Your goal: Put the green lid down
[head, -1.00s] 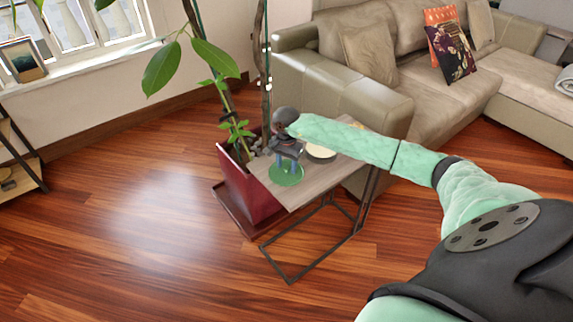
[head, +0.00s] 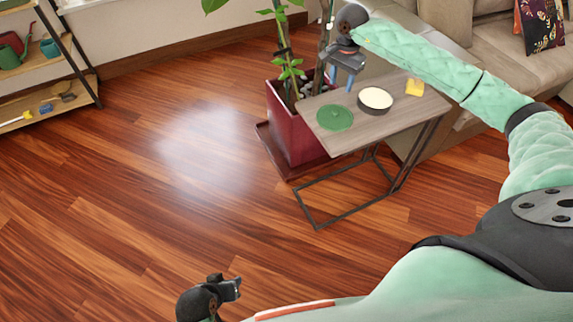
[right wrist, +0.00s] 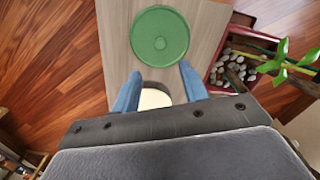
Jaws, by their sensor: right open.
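The green lid (head: 335,117) is a flat round disc with a small central knob. It lies on the wooden top of the small side table (head: 385,124), near the end by the red planter. My right gripper (head: 343,79) is above and apart from it, with blue fingers spread and empty. In the right wrist view the lid (right wrist: 160,36) lies beyond the open fingertips of the right gripper (right wrist: 160,80). My left gripper (head: 232,289) is low at the bottom of the head view, over the floor. Its fingers are too small to read.
A round dark-sided container with a cream top (head: 375,99) and a yellow item (head: 414,87) share the tabletop. The red planter (head: 291,128) with a tall plant stands against the table's left end. A sofa (head: 490,62) is behind. The wooden floor at left is clear.

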